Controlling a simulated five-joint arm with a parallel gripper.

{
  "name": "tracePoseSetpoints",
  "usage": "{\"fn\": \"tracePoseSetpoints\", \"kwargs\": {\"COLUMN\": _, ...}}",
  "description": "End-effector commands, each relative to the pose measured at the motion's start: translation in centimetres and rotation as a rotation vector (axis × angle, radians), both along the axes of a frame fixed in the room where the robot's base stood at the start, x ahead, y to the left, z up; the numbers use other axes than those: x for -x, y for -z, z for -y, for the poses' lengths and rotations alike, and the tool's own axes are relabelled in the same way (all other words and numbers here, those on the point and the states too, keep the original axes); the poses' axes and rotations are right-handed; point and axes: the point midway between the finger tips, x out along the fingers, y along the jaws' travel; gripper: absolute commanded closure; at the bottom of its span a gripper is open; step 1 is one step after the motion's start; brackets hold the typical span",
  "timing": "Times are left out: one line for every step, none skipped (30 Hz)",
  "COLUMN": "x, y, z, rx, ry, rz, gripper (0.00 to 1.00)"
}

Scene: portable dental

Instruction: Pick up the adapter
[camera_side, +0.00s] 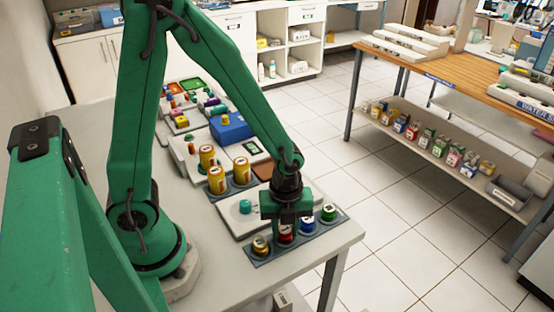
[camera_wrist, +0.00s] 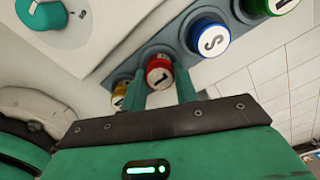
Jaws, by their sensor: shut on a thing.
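A row of short round pieces with coloured caps stands in a grey holder (camera_side: 325,232) at the table's front right corner. They are yellow (camera_side: 261,245), red (camera_side: 286,232), blue (camera_side: 308,224) and green (camera_side: 328,213). I take the red-capped one, marked 1 in the wrist view (camera_wrist: 158,72), as the adapter. My gripper (camera_side: 287,219) points down over the row. Its two green fingers (camera_wrist: 160,88) are shut on the red-capped piece, one on each side. Its lower part is hidden, and I cannot tell whether it is lifted from the holder.
The blue (camera_wrist: 209,38) and yellow (camera_wrist: 120,93) caps stand close beside my fingers. A white panel with a teal knob (camera_side: 245,206) lies next to the holder. Yellow cans (camera_side: 216,179) and a blue box (camera_side: 230,127) stand farther back. The table edge is near on the right.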

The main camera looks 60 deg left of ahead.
Motion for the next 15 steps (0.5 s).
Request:
{"fn": "tracePoseSetpoints", "kwargs": {"x": 0.0, "y": -0.2, "z": 0.0, "rx": 0.001, "ry": 0.0, "rz": 0.002, "gripper": 0.93}}
{"fn": "tracePoseSetpoints", "kwargs": {"x": 0.0, "y": -0.3, "z": 0.0, "rx": 0.001, "ry": 0.0, "rz": 0.002, "gripper": 0.93}}
{"fn": "tracePoseSetpoints", "kwargs": {"x": 0.0, "y": -0.4, "z": 0.0, "rx": 0.0, "ry": 0.0, "rz": 0.001, "gripper": 0.93}}
{"fn": "tracePoseSetpoints", "kwargs": {"x": 0.0, "y": -0.6, "z": 0.0, "rx": 0.0, "ry": 0.0, "rz": 0.001, "gripper": 0.93}}
{"fn": "tracePoseSetpoints", "kwargs": {"x": -0.1, "y": -0.7, "z": 0.0, "rx": 0.001, "ry": 0.0, "rz": 0.002, "gripper": 0.93}}
{"fn": "tracePoseSetpoints", "kwargs": {"x": -0.1, "y": -1.0, "z": 0.0, "rx": 0.0, "ry": 0.0, "rz": 0.003, "gripper": 0.93}}
{"fn": "tracePoseSetpoints", "kwargs": {"x": -0.1, "y": -1.2, "z": 0.0, "rx": 0.0, "ry": 0.0, "rz": 0.003, "gripper": 0.93}}
{"fn": "tracePoseSetpoints", "kwargs": {"x": -0.1, "y": -1.4, "z": 0.0, "rx": 0.0, "ry": 0.0, "rz": 0.003, "gripper": 0.93}}
{"fn": "tracePoseSetpoints", "kwargs": {"x": -0.1, "y": -1.7, "z": 0.0, "rx": 0.0, "ry": 0.0, "rz": 0.003, "gripper": 0.93}}
{"fn": "tracePoseSetpoints", "kwargs": {"x": -0.1, "y": -2.0, "z": 0.0, "rx": 0.001, "ry": 0.0, "rz": 0.004, "gripper": 0.93}}
{"fn": "tracePoseSetpoints", "kwargs": {"x": -0.1, "y": -2.2, "z": 0.0, "rx": 0.001, "ry": 0.0, "rz": 0.004, "gripper": 0.93}}
{"fn": "tracePoseSetpoints", "kwargs": {"x": -0.1, "y": -2.6, "z": 0.0, "rx": 0.001, "ry": 0.0, "rz": 0.005, "gripper": 0.93}}
{"fn": "tracePoseSetpoints", "kwargs": {"x": -0.1, "y": -2.9, "z": 0.0, "rx": 0.001, "ry": 0.0, "rz": 0.005, "gripper": 0.93}}
{"fn": "tracePoseSetpoints", "kwargs": {"x": -0.1, "y": -3.3, "z": 0.0, "rx": 0.001, "ry": 0.0, "rz": 0.004, "gripper": 0.93}}
{"fn": "tracePoseSetpoints", "kwargs": {"x": -0.1, "y": -3.7, "z": 0.0, "rx": 0.001, "ry": 0.0, "rz": 0.005, "gripper": 0.93}}
